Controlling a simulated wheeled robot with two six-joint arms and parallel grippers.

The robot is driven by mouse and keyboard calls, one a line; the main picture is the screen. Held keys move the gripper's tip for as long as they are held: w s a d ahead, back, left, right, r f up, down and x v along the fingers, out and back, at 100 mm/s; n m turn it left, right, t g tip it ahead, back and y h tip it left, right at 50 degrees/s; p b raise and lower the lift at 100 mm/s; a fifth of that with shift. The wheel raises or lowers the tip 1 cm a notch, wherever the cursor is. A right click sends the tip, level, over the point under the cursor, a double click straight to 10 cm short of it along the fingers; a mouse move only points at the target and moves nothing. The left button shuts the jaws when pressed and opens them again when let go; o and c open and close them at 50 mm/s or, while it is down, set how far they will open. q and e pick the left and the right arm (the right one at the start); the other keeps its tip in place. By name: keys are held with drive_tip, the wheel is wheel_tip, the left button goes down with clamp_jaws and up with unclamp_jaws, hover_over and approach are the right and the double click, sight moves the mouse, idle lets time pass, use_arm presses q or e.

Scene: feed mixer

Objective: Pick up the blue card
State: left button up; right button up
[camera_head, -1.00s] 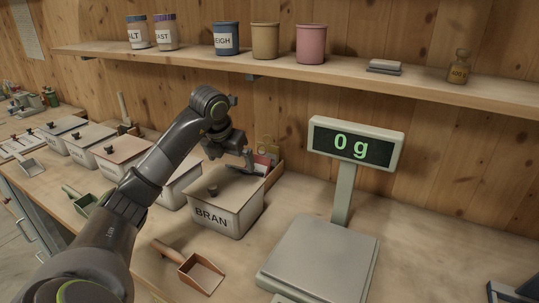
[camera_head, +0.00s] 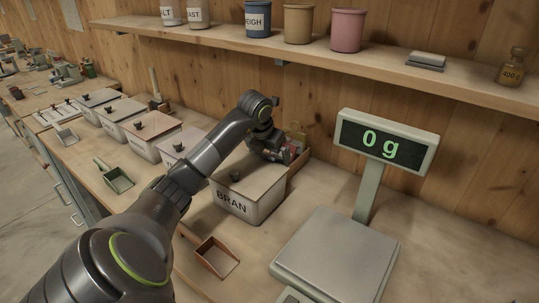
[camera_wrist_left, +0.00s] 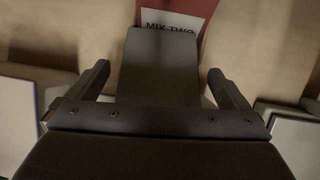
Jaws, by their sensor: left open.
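My left gripper (camera_head: 284,154) is open, reaching down over the wooden holder (camera_head: 299,160) behind the bran bin. In the left wrist view its two fingers (camera_wrist_left: 163,85) stand apart on either side of a flat dark panel (camera_wrist_left: 160,65). I cannot tell whether this panel is the blue card in shadow or part of my gripper. A red card (camera_wrist_left: 185,8) with a white label reading MIX TWO shows just beyond it. No clearly blue card shows now; the gripper covers much of the holder in the head view. My right gripper is not in view.
The lidded bran bin (camera_head: 245,190) stands just in front of the holder. A scale (camera_head: 335,258) with a display reading 0 g (camera_head: 385,140) is at the right. A scoop (camera_head: 217,257) lies in front. A shelf (camera_head: 350,52) with jars runs above.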

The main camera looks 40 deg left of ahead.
use_arm(q)
drive_tip(key=c, duration=1.1)
drive_tip(key=shift+r, duration=0.1)
drive_tip(key=shift+r, duration=0.45)
wheel_tip(320, 180, up, 6)
drive_tip(key=shift+f+b, duration=0.1)
drive_tip(key=shift+b, duration=0.7)
drive_tip(key=s+a+b, duration=0.1)
drive_tip(key=a, duration=0.4)
drive_tip(key=s+a+b, duration=0.1)
drive_tip(key=s+a, duration=0.1)
drive_tip(key=a, duration=0.3)
drive_tip(key=s+a+b, duration=0.1)
drive_tip(key=s+a, duration=0.1)
drive_tip(key=a, duration=0.3)
drive_tip(key=shift+s+a, duration=0.15)
drive_tip(key=shift+s, duration=0.05)
drive_tip(key=shift+s+a, duration=0.3)
drive_tip(key=shift+a, duration=0.55)
